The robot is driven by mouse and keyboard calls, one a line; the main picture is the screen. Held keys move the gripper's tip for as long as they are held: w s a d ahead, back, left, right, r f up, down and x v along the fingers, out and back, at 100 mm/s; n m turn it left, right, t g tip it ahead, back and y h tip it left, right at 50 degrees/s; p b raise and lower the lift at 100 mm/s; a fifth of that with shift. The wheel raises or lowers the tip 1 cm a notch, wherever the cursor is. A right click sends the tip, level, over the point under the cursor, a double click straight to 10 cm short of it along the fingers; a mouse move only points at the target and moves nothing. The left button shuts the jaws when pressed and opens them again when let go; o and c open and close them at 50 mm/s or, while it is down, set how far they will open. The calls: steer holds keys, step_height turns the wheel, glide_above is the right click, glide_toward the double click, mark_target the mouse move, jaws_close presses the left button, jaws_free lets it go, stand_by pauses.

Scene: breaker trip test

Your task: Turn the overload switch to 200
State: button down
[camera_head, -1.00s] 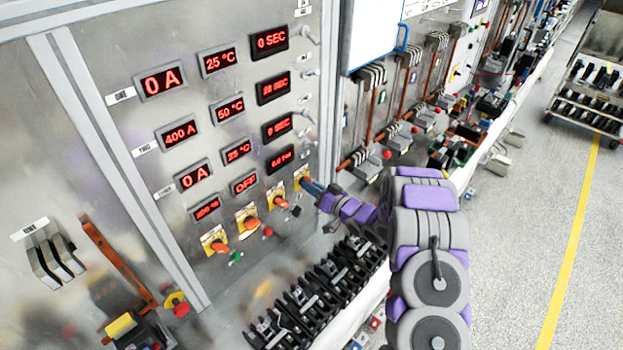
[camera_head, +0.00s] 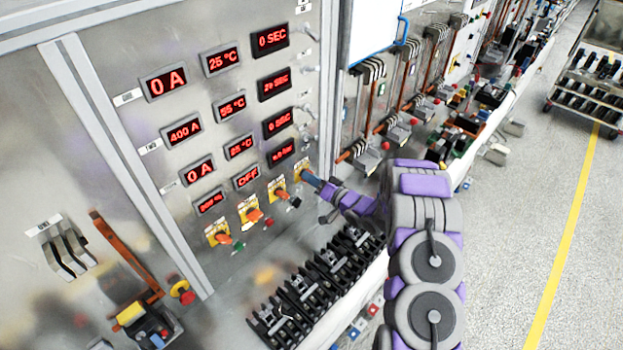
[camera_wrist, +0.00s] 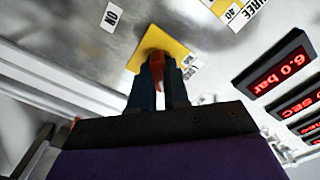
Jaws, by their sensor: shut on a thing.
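A row of rotary switches with orange knobs on yellow plates sits low on the grey panel, including the leftmost switch (camera_head: 222,238), a second (camera_head: 254,215) and a third (camera_head: 280,193). I cannot read which plate is labelled overload. My gripper (camera_head: 308,179) is at the rightmost yellow plate (camera_head: 300,167). In the wrist view my gripper (camera_wrist: 160,85) is shut on an orange knob (camera_wrist: 157,60) in front of its yellow plate (camera_wrist: 160,42). The fingers hide most of the knob and its setting.
Red displays fill the panel above the switches; the lower left display (camera_head: 210,202) is blurred. A display in the wrist view (camera_wrist: 272,65) seems to read 6.0 bar. Black breakers (camera_head: 300,300) lie on the bench below.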

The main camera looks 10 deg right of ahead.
steer(key=shift+w+d+r, duration=0.1)
steer(key=shift+d, duration=0.05)
steer(key=c, duration=1.1)
jaws_free()
steer(key=shift+d, duration=0.1)
steer(key=b+v, duration=0.2)
steer(key=v, duration=1.5)
steer(key=shift+b, duration=0.35)
steer(key=shift+d, duration=0.1)
